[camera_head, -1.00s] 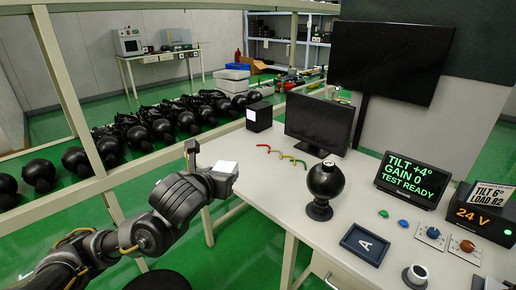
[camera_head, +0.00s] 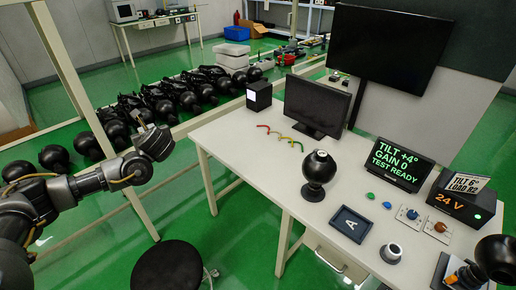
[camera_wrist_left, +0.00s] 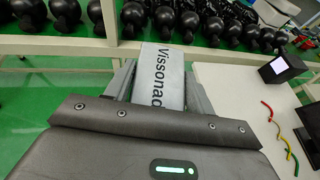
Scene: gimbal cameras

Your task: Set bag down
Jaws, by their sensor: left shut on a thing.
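My left gripper (camera_head: 145,127) is raised to the left of the white worktable (camera_head: 235,140), in front of the rack of black balls. In the left wrist view the gripper (camera_wrist_left: 163,82) is shut on a light grey item (camera_wrist_left: 160,62) printed "Vissonad", which I take to be the bag. Its lower part is hidden by the gripper body, so its full shape cannot be told. In the head view the item barely shows behind the hand.
The table's left part is bare. A black box (camera_head: 259,96), coloured cables (camera_head: 279,136), a monitor (camera_head: 316,105), a ball-shaped gimbal camera (camera_head: 319,168), a framed "A" plate (camera_head: 350,224) and a tilt display (camera_head: 398,163) stand on it. A black stool (camera_head: 168,266) is below left.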

